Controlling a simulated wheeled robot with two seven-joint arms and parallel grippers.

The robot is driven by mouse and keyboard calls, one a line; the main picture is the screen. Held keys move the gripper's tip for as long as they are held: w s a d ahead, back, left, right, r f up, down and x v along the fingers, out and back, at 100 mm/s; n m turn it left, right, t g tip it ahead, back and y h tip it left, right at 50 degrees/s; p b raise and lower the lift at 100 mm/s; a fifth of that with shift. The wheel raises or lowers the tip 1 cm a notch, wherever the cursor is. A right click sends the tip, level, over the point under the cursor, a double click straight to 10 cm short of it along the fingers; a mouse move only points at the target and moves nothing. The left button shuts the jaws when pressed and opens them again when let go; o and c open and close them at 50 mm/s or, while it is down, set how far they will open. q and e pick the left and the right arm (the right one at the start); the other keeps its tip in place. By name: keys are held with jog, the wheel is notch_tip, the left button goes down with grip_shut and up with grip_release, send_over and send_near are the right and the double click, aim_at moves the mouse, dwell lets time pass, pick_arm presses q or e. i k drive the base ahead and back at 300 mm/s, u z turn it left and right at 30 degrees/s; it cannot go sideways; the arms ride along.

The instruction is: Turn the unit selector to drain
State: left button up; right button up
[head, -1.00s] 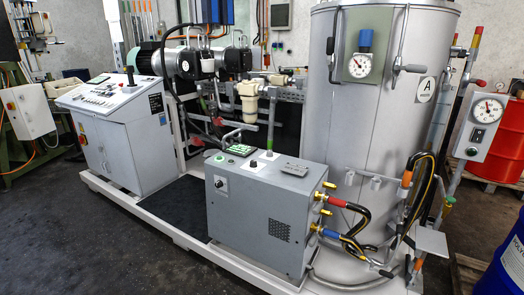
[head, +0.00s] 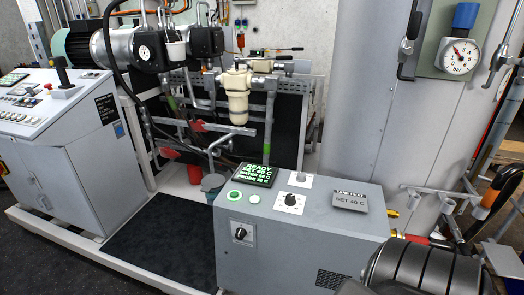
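The grey heating unit (head: 300,245) stands low in the middle of the head view. A black rotary knob on a pale plate (head: 240,233) sits on its front face. A second black knob on a white scale plate (head: 291,201) sits on its top. I cannot read the labels at either knob, so I cannot tell which is the unit selector. The lit green display (head: 254,174) reads READY and SET 40 C; its lower lines are blurred. Neither gripper's fingers are in view.
A green button (head: 235,195), a white button (head: 254,198) and a TANK HEAT plate (head: 350,201) are on the unit's top. The white control desk (head: 70,140) stands left. The tall tank (head: 375,120) with a gauge (head: 459,55) stands right. A dark mat (head: 165,240) lies between desk and unit.

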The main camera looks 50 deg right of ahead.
aim_at(300, 178)
jog(key=i, duration=1.3)
jog(key=z, duration=3.4)
